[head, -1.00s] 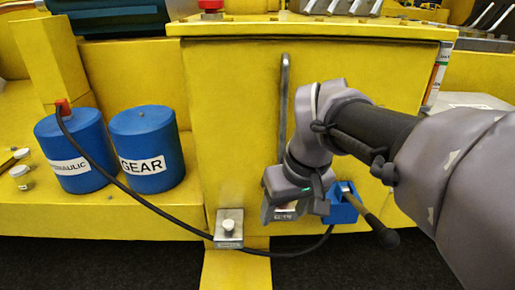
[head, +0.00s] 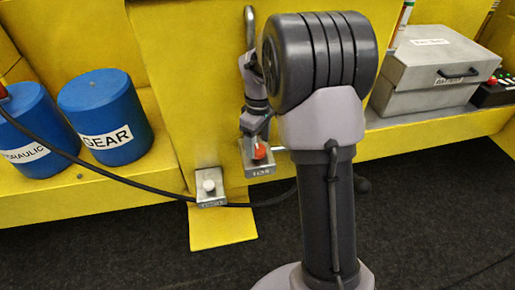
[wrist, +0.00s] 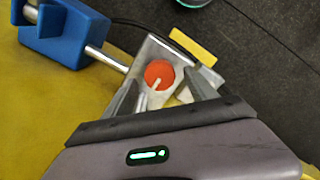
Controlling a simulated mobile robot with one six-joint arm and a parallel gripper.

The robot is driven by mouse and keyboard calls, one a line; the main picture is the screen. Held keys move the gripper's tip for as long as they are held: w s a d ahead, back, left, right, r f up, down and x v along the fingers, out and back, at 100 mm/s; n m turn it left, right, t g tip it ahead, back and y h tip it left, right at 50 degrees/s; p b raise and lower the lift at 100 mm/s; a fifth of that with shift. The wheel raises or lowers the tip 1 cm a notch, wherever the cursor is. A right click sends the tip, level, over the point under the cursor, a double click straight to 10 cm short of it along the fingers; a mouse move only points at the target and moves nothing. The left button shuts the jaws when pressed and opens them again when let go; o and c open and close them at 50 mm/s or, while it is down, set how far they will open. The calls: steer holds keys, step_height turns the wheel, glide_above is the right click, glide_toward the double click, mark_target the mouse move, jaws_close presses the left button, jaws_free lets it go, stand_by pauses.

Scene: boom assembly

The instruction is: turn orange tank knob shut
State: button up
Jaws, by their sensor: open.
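The orange tank knob (head: 260,152) sits on a small grey metal plate labelled TANK (head: 261,172) on the yellow panel. In the wrist view the knob (wrist: 158,72) is a round orange disc with a pale pointer mark slanting toward the gripper. My gripper (wrist: 162,79) is open, with one grey finger on each side of the knob. Whether the fingers touch it I cannot tell. In the head view my gripper (head: 256,136) is right at the knob, partly covering it.
A blue block (wrist: 62,35) with a metal rod (wrist: 108,58) is close beside the plate. A second plate with a white knob (head: 209,186) and a black hose (head: 130,187) lie to the left. Blue drums (head: 103,115) and a grey box (head: 432,70) stand on yellow ledges.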

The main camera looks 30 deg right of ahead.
steer(key=shift+f, duration=0.9)
steer(key=c, duration=1.4)
